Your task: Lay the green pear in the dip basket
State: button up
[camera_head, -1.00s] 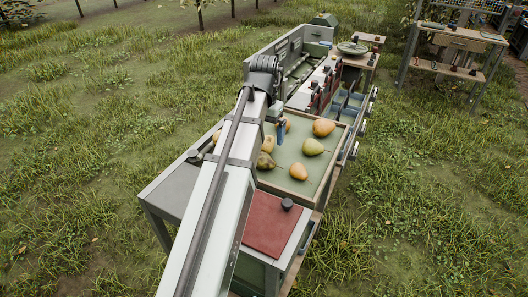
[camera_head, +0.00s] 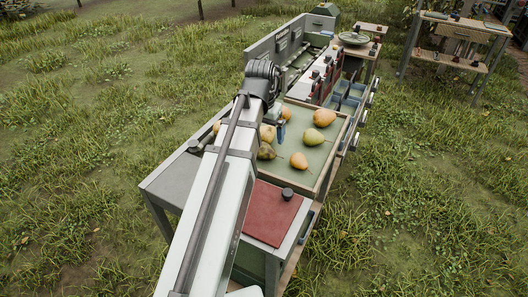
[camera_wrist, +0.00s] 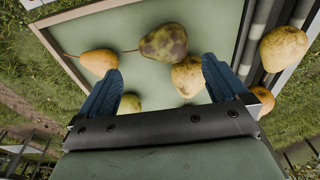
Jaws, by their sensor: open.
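The green pear (camera_head: 313,137) lies on the green-floored tray (camera_head: 325,166), on its right side in the head view. In the wrist view a greenish pear (camera_wrist: 129,103), probably the same one, shows beside the left finger, which partly hides it. My gripper (camera_head: 281,131) is over the tray, left of the green pear. In the wrist view my gripper (camera_wrist: 163,88) has its blue fingers wide apart with nothing held between them. Blue square compartments (camera_head: 347,92) are beyond the tray; I cannot tell which part is the dip basket.
Also in the tray are an orange pear (camera_head: 299,160), a russet pear (camera_head: 266,152), a yellow pear (camera_head: 267,132) and a large orange-yellow pear (camera_head: 324,117). Dark red upright parts (camera_head: 316,87) stand beyond the tray. A red panel (camera_head: 272,213) lies in front.

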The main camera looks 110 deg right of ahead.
aim_at(265, 146)
jog(key=shift+s+d+f, duration=0.1)
jog(key=shift+d+f, duration=0.1)
jog(key=shift+f, duration=1.35)
jog(key=shift+s+d+f, duration=0.1)
jog(key=shift+d+f, duration=0.1)
jog(key=shift+f, duration=1.4)
jog(key=shift+s+d+f, duration=0.1)
jog(key=shift+d+f, duration=0.1)
jog(key=shift+f, duration=1.35)
jog(key=c, duration=1)
jog(key=shift+r, duration=5.05)
